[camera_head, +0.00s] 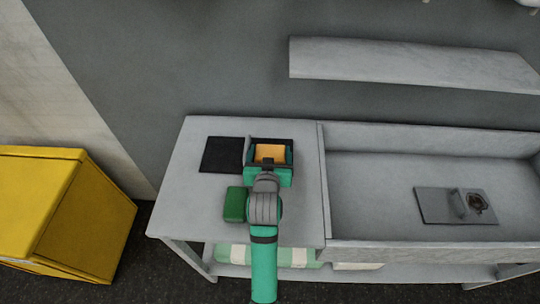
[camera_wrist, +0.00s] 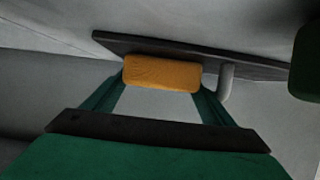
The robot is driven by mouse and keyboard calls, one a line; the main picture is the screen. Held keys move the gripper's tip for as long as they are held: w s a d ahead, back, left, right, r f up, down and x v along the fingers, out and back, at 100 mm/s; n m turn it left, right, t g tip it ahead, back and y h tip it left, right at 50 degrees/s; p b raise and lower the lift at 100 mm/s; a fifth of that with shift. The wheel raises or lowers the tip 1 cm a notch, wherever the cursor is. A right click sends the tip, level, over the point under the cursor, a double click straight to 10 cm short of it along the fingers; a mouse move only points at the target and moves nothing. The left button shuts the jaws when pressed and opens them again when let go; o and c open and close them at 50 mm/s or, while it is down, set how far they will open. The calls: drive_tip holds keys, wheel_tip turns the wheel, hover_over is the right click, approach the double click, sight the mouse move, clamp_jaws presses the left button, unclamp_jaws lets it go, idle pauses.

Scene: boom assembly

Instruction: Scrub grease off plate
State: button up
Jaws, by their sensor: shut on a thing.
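The plate (camera_head: 435,206) is a flat grey square with a raised grey handle (camera_head: 459,203) and a dark brown grease patch (camera_head: 477,204). It lies in the sink basin at the right. My gripper (camera_head: 270,151) is over the counter at the left, well away from the plate. It is shut on an orange sponge-like block (camera_head: 270,154). The block shows in the wrist view (camera_wrist: 161,73) between the two teal fingertips of my gripper (camera_wrist: 162,80). Whether the block still touches the counter I cannot tell.
A black board (camera_head: 221,155) with a light upright bar (camera_head: 247,150) lies just left of my gripper. A green block (camera_head: 235,204) stands beside my arm. A wall shelf (camera_head: 400,64) hangs above the basin. A yellow bin (camera_head: 65,220) stands left. Much of the basin is clear.

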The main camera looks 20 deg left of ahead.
sight(279, 161)
drive_tip(key=shift+w+a, duration=0.3)
drive_tip(key=shift+w, duration=0.85)
drive_tip(key=shift+w+a, duration=0.35)
drive_tip(key=shift+w, duration=0.75)
drive_tip(key=shift+w+a, duration=0.3)
drive_tip(key=shift+w, duration=0.85)
drive_tip(key=shift+w+d+f, duration=0.1)
drive_tip(key=shift+w+d, duration=0.1)
drive_tip(key=shift+d, duration=0.55)
drive_tip(key=shift+w+d, duration=0.2)
drive_tip(key=shift+d, duration=0.5)
drive_tip(key=shift+s+d, duration=0.5)
drive_tip(key=shift+s, duration=1.2)
drive_tip(key=shift+s+d, duration=0.45)
drive_tip(key=shift+s, duration=1.3)
drive_tip(key=shift+s+d, duration=0.5)
drive_tip(key=shift+s, duration=1.2)
drive_tip(key=shift+w+a+f, duration=0.1)
drive_tip(key=shift+w+a, duration=0.2)
drive_tip(key=shift+w, duration=0.6)
drive_tip(key=shift+w+a, duration=0.25)
drive_tip(key=shift+w, duration=0.65)
